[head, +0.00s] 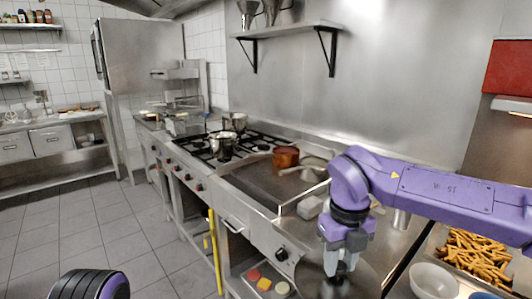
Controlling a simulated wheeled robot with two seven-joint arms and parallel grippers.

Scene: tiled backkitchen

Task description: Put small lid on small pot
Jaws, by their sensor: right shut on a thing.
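My right gripper (341,266) points down at the lower right and is shut on a shiny round metal lid (365,281), held by its top. The lid's front edge runs close to the picture's bottom. Two steel pots stand on the black gas hob: a nearer pot (222,147) and a farther pot (235,122). A copper-coloured pot (286,157) stands on the flat plate right of the hob. I cannot tell for sure which is the small pot. The right gripper is to the right of and nearer than all of them. Only a link of my left arm shows, at the bottom left.
A tray of fries (472,252) and a white bowl (434,281) are at the right. A grey block (311,207) lies on the counter left of my right arm. A wall shelf (285,31) hangs above. A yellow bar (214,250) stands at the counter's front. The floor at left is clear.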

